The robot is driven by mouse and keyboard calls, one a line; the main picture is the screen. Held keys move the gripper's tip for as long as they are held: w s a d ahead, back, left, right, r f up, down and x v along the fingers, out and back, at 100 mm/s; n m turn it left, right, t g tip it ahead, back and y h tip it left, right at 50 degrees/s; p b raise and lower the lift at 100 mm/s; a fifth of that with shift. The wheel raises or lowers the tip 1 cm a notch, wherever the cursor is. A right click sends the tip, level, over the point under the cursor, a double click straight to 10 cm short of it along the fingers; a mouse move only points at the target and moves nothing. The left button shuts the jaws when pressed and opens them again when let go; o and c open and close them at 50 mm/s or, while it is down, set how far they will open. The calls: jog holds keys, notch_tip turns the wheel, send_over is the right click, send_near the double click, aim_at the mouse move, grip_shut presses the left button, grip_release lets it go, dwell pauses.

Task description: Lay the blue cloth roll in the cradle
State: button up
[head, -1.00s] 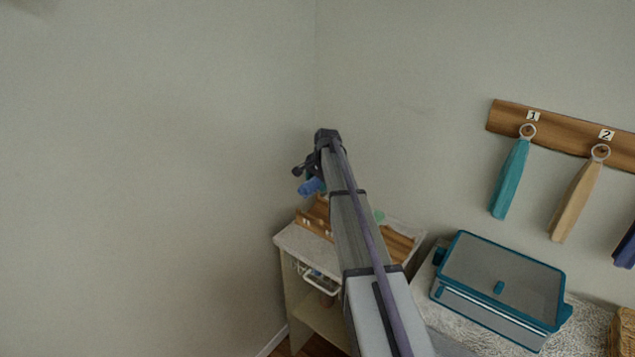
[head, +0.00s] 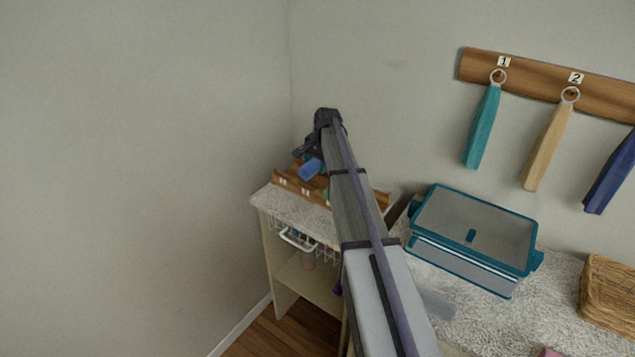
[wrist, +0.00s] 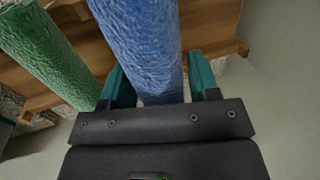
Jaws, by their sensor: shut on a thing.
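The blue cloth roll (wrist: 142,45) is held between the teal fingers of my gripper (wrist: 160,78) in the wrist view. In the head view the blue roll (head: 311,168) hangs under my gripper (head: 308,150), in front of the wooden cradle rack (head: 289,184). The rack (wrist: 225,25) shows behind the roll in the wrist view. Whether the roll touches the rack cannot be told. A green roll (wrist: 45,50) lies left of the blue one in the wrist view. My arm hides the middle of the rack in the head view.
The rack stands on a speckled-top cabinet (head: 275,208) in the corner, close to the left wall. A teal-framed clear box (head: 475,240) and a wicker basket (head: 608,290) stand on the counter to the right. Towels hang from a numbered wall rail (head: 540,83).

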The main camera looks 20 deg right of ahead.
jog(key=shift+s+d+b+x, duration=0.1)
jog(key=shift+s+b+x, duration=0.1)
jog(key=shift+b+x, duration=0.95)
jog(key=shift+s+d+b+x, duration=0.15)
jog(key=shift+s+b+x, duration=0.05)
jog(key=shift+b+x, duration=0.9)
jog(key=o, duration=0.9)
jog(key=p+v, duration=1.3)
jog(key=s+a+n, duration=0.4)
jog(key=s+a, duration=0.4)
jog(key=s, duration=0.2)
jog(key=s+a+n+g, duration=0.1)
jog(key=s+a+n, duration=0.3)
jog(key=s+a, duration=0.4)
jog(key=s+a+n+g+h, duration=0.1)
jog(key=s+a+n, duration=0.3)
jog(key=s+a, duration=0.4)
jog(key=shift+s+a+f+b, duration=0.1)
jog(key=shift+s+f, duration=0.05)
jog(key=shift+s, duration=0.95)
jog(key=shift+s+a+f+b, duration=0.1)
jog(key=shift+s+b, duration=0.05)
jog(key=shift+s, duration=0.9)
jog(key=shift+s+a+f+b, duration=0.1)
jog(key=shift+s+f, duration=0.05)
jog(key=shift+s, duration=0.95)
